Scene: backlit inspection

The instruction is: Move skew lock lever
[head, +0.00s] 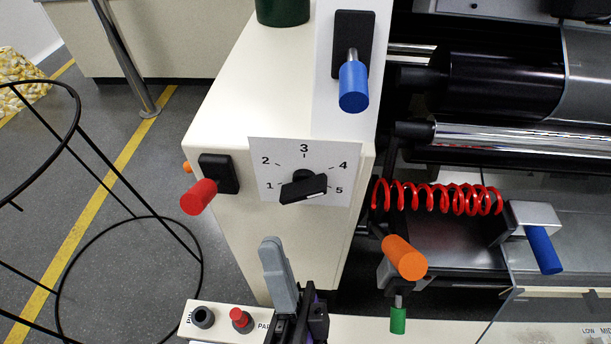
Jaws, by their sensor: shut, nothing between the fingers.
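Several coloured levers are in the head view, and no readable label tells me which one is the skew lock lever. A blue-handled lever (353,87) hangs from a black plate at the top. A red-handled lever (198,197) sits on the cabinet's left side. An orange handle (404,257) and a green handle (398,320) are at the lower right. Another blue handle (543,250) is on a metal block at the far right. My gripper (273,250), with grey fingers, is shut and empty at the bottom centre, below the dial and apart from these levers.
A black dial knob (304,189) on a plate numbered 1 to 5 is on the cream cabinet (235,120). A red coil (437,197) and rollers (495,85) lie right. Red button (241,320) at bottom. A black wire stand (190,230) is on the left floor.

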